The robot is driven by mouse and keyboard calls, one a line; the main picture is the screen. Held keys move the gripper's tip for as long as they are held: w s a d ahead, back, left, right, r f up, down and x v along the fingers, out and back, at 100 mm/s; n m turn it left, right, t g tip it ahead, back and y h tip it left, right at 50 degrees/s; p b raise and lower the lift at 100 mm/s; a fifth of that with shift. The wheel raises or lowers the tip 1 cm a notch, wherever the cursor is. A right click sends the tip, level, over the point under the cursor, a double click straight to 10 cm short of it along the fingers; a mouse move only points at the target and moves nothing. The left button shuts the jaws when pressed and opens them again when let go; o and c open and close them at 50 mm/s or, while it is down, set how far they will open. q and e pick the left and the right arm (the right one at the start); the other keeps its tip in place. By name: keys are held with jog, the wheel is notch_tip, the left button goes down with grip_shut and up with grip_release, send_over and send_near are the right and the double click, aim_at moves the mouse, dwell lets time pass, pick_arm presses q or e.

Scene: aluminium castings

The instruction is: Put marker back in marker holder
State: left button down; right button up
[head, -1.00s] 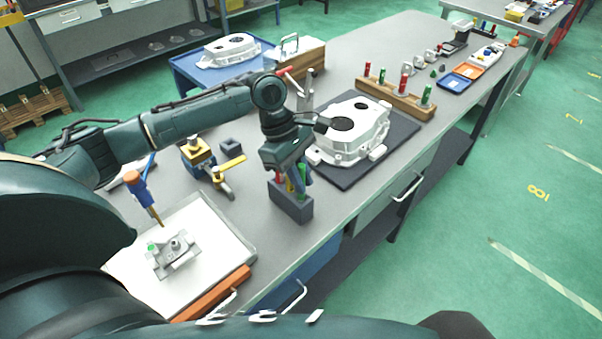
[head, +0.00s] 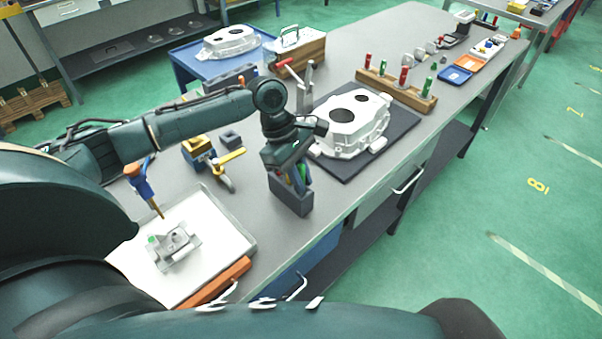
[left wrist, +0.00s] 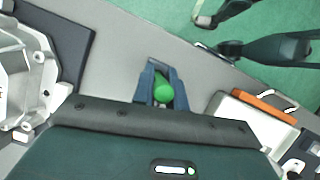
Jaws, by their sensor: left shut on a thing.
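My left gripper (head: 296,178) points down at the small dark box-shaped marker holder (head: 291,203) near the table's front edge. It is shut on a green marker (head: 302,173), whose upper part shows between the fingers. In the left wrist view, the round green end of the marker (left wrist: 163,91) sits between the fingers, with the dark holder behind it. The gripper hides the holder's opening, so how deep the marker sits is unclear.
A white casting (head: 350,125) lies on a dark mat behind the holder. A wooden rack (head: 397,90) with red and green pieces stands beyond it. A white tray (head: 222,215) with a small metal part and a blue-orange tool (head: 141,181) are at left. Bare table surrounds the holder.

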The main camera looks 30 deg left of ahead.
pick_arm(q)
jog(key=shift+f, duration=0.2)
jog(key=c, duration=1.3)
grip_release()
jog(key=shift+c, duration=0.2)
jog(key=v, duration=1.3)
jog(key=shift+b, duration=0.35)
jog(key=shift+s, duration=0.1)
